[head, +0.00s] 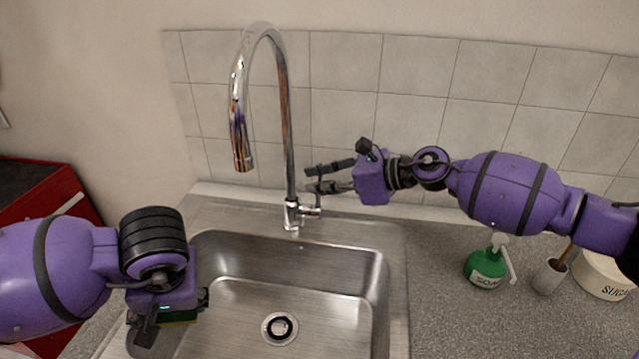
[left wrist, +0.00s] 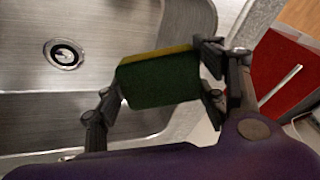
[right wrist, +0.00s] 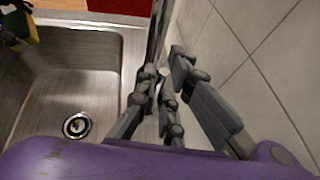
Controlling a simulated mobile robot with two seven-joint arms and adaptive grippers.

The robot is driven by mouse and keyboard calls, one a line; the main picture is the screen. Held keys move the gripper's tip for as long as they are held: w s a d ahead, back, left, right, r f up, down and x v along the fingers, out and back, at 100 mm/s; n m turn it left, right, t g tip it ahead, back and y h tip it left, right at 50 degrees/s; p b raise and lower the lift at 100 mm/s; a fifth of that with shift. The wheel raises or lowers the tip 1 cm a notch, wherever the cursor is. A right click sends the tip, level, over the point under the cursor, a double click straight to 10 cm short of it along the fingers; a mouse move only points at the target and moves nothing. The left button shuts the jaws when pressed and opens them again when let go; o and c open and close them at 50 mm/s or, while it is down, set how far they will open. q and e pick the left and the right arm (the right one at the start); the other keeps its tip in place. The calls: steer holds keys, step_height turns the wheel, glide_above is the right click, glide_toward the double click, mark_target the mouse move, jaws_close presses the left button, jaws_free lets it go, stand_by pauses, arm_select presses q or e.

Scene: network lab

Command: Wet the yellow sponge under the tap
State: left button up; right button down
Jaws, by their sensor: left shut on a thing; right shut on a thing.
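The sponge (left wrist: 160,82) has a dark green face and a yellow layer along one edge. My left gripper (head: 174,318) is shut on it, with a finger on each end, over the left part of the sink. In the head view only a sliver of the sponge (head: 181,319) shows. The chrome tap (head: 287,120) stands behind the sink, its spout end (head: 241,158) above and to the right of my left gripper. No water shows below the spout. My right gripper (head: 328,182) is shut at the tap's lever (head: 312,211), which its fingers partly hide.
The steel sink (head: 325,285) is empty, with a round drain (head: 279,328). On the right counter stand a green soap bottle (head: 486,268), a small cup (head: 549,277) and a sugar tin (head: 604,277). A tiled wall (head: 420,95) is close behind my right gripper. A red cabinet (head: 40,200) stands left.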

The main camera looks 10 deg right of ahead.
steer(key=shift+s+a+n+t+p, duration=0.25)
steer(key=shift+s+n+t+p, duration=0.05)
steer(key=shift+s+n, duration=0.2)
steer(key=shift+f, duration=0.1)
steer(key=c, duration=1.9)
jaws_free()
steer(key=shift+o, duration=0.2)
steer(key=shift+d, duration=0.1)
steer(key=v, duration=1.2)
steer(key=shift+s, duration=0.15)
